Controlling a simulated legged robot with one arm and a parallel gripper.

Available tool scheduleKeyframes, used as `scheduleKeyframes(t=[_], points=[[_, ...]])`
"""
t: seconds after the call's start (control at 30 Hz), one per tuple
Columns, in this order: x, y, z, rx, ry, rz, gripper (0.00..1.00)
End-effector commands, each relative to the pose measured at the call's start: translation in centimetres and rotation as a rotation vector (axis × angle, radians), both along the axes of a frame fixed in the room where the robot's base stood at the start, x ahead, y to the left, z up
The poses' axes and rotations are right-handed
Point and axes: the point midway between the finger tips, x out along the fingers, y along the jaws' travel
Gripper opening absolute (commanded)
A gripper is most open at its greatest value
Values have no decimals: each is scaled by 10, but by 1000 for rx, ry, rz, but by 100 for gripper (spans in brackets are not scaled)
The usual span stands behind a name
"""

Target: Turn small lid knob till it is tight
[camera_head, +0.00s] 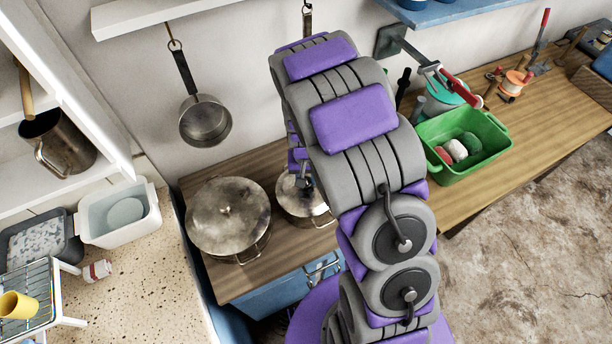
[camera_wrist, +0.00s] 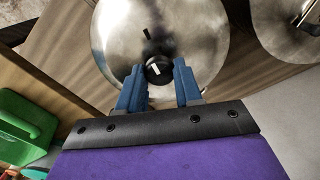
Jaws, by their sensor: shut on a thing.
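The small pot's lid (camera_wrist: 110,40) is round, shiny metal and fills the upper middle of the wrist view. Its small black knob (camera_wrist: 157,69) has a white mark on top. My gripper (camera_wrist: 158,76) has blue fingers, one on each side of the knob, and is shut on it. The lid looks seated flat on its pot. In the head view the small pot (camera_head: 291,201) stands on the wooden counter, partly hidden behind my arm. The knob and fingertips are hard to make out there.
A larger lidded pot (camera_head: 215,232) stands close on the left of the small pot. A saucepan (camera_head: 206,121) hangs on the wall behind. A green tub (camera_head: 478,168) with cloth-like items sits on the counter to the right. A white basin (camera_head: 98,229) is on the speckled top at left.

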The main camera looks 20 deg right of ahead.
Motion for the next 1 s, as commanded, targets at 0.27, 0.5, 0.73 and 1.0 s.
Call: scheduleKeyframes(t=[0.27, 0.5, 0.73, 1.0], points=[[0, 0, 0, 0, -1, -51, 4], [0, 0, 0, 0, 0, -51, 50], [0, 0, 0, 0, 0, -51, 60], [1, 0, 10, 0, -2, -50, 60]])
